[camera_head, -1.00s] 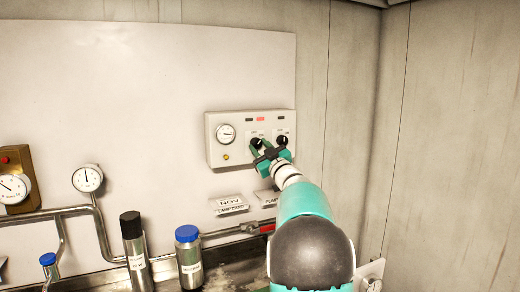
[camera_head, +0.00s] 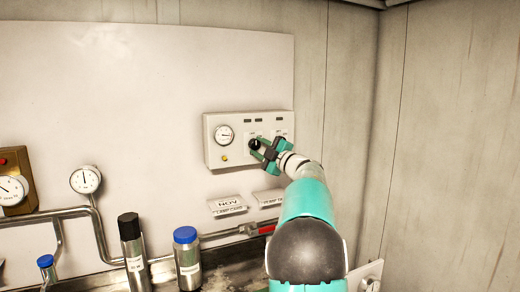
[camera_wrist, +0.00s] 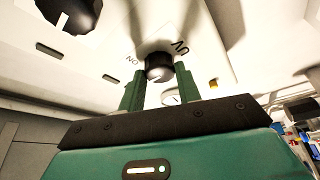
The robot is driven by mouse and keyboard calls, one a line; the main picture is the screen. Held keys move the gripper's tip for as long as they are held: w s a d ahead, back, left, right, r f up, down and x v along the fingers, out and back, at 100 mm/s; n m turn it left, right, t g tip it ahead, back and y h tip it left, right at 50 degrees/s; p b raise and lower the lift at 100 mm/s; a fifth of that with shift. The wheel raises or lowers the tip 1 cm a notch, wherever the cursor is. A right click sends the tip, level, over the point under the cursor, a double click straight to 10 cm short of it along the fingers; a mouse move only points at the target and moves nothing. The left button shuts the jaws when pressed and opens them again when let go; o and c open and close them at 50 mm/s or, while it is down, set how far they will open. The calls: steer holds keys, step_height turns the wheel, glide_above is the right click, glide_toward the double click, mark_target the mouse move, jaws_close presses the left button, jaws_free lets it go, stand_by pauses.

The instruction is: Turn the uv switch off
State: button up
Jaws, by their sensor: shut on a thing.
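The UV switch is a black round knob (camera_head: 255,144) on the front of a pale control box (camera_head: 214,160) on the wall. In the wrist view the UV knob (camera_wrist: 158,66) sits between my two green fingers, with "UV" printed beside it. My gripper (camera_head: 261,148) is shut on this knob, and its fingers also show in the wrist view (camera_wrist: 159,75). The indicator windows (camera_head: 253,121) along the top of the box look dark.
Another black knob (camera_wrist: 75,13) is close by on the same box; my gripper hides it in the head view. The box also has a round gauge (camera_head: 224,135) and a yellow button (camera_head: 224,158). Label cards (camera_head: 227,205), pipes and bottles (camera_head: 187,258) are below.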

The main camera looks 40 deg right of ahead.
stand_by(0.4)
steer(key=o, duration=1)
steer(key=shift+c, duration=0.2)
steer(key=s+f, duration=0.2)
steer(key=s, duration=1.1)
steer(key=shift+s+d+f, duration=0.25)
steer(key=shift+d+f, duration=0.05)
steer(key=shift+d, duration=0.05)
